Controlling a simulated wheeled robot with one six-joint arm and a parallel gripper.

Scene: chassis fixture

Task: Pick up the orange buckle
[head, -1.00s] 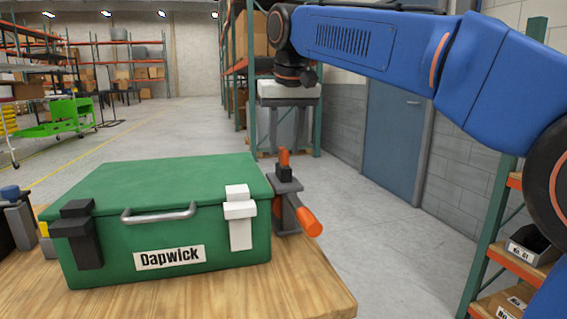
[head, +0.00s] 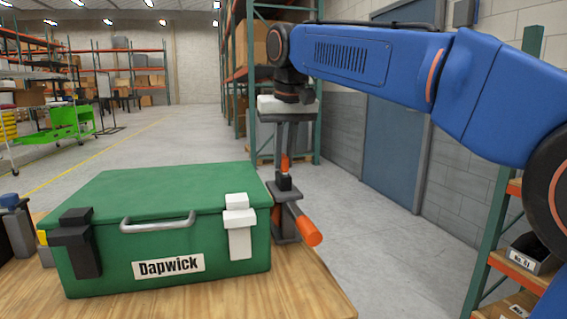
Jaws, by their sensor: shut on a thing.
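A small upright orange piece, which I take for the orange buckle (head: 284,163), stands above a black block on a dark grey clamp (head: 284,220) at the right end of the green case. My gripper (head: 285,152), with a white body and grey fingers, points down from the arm's end. Its fingers are close together and reach down to the top of the orange piece, shut on it. The exact contact is small and partly hidden. The green case (head: 150,190) carries a black latch (head: 77,240) and a white latch (head: 239,228), neither orange.
The clamp's orange handle (head: 308,231) sticks out to the front right. The wooden table (head: 240,298) ends just right of the clamp. Dark and yellow items stand left of the case. A rack (head: 487,240) with bins is at the far right. Open floor lies behind.

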